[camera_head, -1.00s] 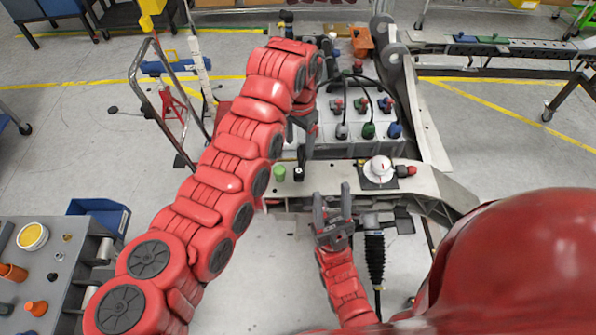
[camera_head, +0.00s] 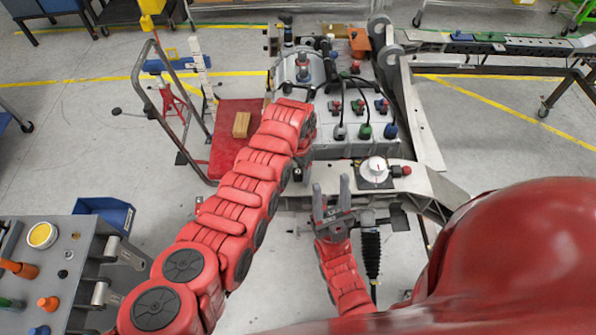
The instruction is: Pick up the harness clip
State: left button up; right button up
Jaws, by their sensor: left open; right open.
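I cannot single out the harness clip with certainty. Several small connectors sit on the light grey panel (camera_head: 352,146) of the chassis fixture. A grey one (camera_head: 340,132), a green one (camera_head: 365,131) and a blue one (camera_head: 390,131) stand in its front row, with black cables nearby. Small red-topped pieces (camera_head: 359,106) form a row behind them. My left gripper (camera_head: 303,170) points down at the panel's front left edge, mostly hidden by its own red wrist. My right gripper (camera_head: 331,188) is open and empty, fingers pointing away from me, in front of the fixture's front beam.
A white round knob (camera_head: 375,168) sits on the front beam. A red cart (camera_head: 228,150) with a wooden block (camera_head: 241,124) stands left of the fixture. A grey workbench (camera_head: 40,275) and a blue bin (camera_head: 103,213) are at the lower left. A black ribbed piece (camera_head: 370,252) hangs beside my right arm.

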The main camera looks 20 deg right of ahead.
pick_arm(q)
grip_shut()
dwell(0.3)
dwell(0.6)
